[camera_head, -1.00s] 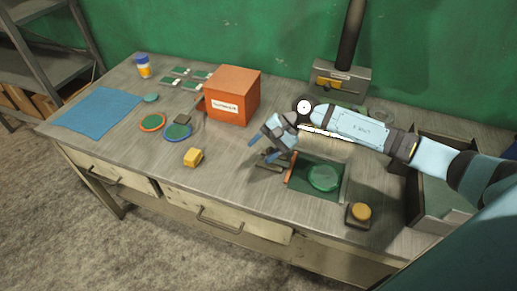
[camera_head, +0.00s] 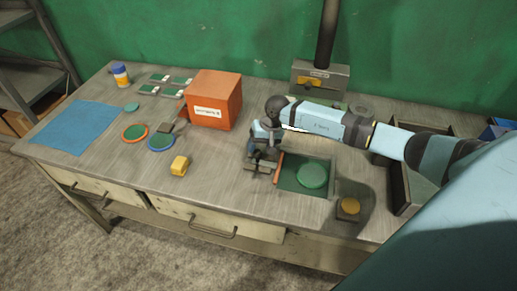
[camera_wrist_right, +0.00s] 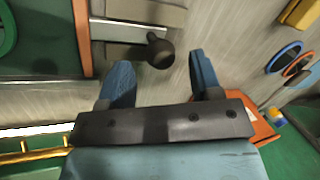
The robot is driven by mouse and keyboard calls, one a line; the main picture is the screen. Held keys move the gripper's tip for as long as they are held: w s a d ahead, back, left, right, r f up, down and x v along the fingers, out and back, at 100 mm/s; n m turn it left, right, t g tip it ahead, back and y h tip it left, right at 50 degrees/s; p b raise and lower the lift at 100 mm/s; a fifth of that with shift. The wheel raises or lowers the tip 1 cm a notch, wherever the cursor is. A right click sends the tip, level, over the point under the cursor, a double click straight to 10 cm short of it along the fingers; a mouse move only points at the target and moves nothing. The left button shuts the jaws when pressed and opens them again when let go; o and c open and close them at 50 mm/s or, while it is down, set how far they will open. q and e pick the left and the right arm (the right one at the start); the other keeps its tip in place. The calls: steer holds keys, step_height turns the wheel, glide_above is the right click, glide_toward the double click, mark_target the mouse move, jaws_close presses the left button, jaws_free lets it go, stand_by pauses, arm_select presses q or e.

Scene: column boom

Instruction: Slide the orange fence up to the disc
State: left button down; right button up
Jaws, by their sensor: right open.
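The orange fence (camera_head: 279,168) is a thin upright strip along the left side of a dark green bed (camera_head: 290,184). The green disc (camera_head: 313,174) lies on that bed, with a gap between it and the fence. A grey metal slide with a dark round knob (camera_wrist_right: 160,52) sits left of the fence. My right gripper (camera_head: 258,152) points down over this slide. In the wrist view its blue fingers (camera_wrist_right: 162,78) are open, with the knob between and just beyond them; contact cannot be told. The fence (camera_wrist_right: 83,38) and disc (camera_wrist_right: 6,28) also show there. My left gripper is not in view.
An orange box (camera_head: 214,100) stands behind left of the gripper. A yellow block (camera_head: 180,165) lies to the left. A yellow-topped button (camera_head: 350,206) is right of the bed. A column stand (camera_head: 320,77) rises behind. The front of the bench is mostly clear.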

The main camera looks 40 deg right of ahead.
mark_target(271, 165)
steer(key=shift+x, duration=1.25)
jaws_close()
steer(key=shift+s+d+f, duration=0.1)
steer(key=shift+s+d, duration=0.15)
steer(key=shift+d, duration=0.05)
steer(key=s+d+b, duration=0.3)
steer(key=shift+s, duration=0.35)
steer(key=shift+s+d, duration=0.2)
jaws_free()
